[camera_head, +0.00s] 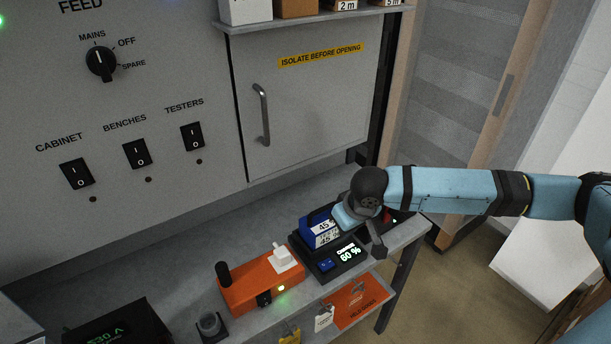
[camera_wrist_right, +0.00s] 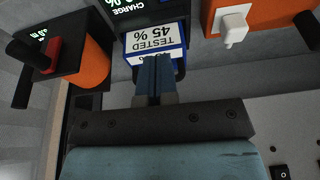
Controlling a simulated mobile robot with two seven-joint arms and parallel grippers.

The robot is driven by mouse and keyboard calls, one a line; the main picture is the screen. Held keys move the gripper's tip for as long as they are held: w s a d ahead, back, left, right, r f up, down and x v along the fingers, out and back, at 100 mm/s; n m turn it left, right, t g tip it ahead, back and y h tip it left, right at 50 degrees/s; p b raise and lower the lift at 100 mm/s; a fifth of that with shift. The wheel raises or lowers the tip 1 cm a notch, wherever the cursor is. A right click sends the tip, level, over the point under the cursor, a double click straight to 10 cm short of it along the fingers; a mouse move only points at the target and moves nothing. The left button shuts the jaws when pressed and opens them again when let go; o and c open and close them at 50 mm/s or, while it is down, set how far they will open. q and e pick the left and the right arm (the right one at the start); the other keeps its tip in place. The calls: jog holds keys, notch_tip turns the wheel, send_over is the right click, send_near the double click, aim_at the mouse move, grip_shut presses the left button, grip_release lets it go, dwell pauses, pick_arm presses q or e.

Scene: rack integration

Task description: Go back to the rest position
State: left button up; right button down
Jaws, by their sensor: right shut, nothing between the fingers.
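My right arm (camera_head: 445,190) reaches in from the right in the head view, its wrist above the charger. In the right wrist view my right gripper (camera_wrist_right: 154,62) is shut and empty, its fingers together in front of a blue battery with a white label reading "TESTED 45 %" (camera_wrist_right: 155,36). I cannot tell if the fingertips touch it. In the head view the battery (camera_head: 319,229) stands in the black charger (camera_head: 347,254), whose display reads 60 %. My wrist partly hides the battery there. My left gripper is out of view.
An orange box (camera_head: 258,284) with a white plug (camera_head: 282,257) and black knob stands left of the charger. A black meter (camera_head: 118,325) and small cup (camera_head: 211,325) are at the front left. The grey panel with switches and cabinet door (camera_head: 305,110) rises behind the bench.

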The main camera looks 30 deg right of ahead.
jog(key=s+a+f+n+t+y, duration=0.25)
jog(key=a+f, duration=0.25)
jog(key=a, duration=0.4)
jog(key=s+a+f+n+t+y, duration=0.1)
jog(key=s+a+f+y, duration=0.2)
jog(key=a, duration=0.6)
jog(key=s+d+f+m+t+h, duration=0.1)
jog(key=s+d+f+t+h, duration=0.2)
jog(key=s+f, duration=0.7)
jog(key=shift+s+d+t, duration=0.5)
jog(key=shift+s+t, duration=0.15)
jog(key=shift+s, duration=0.05)
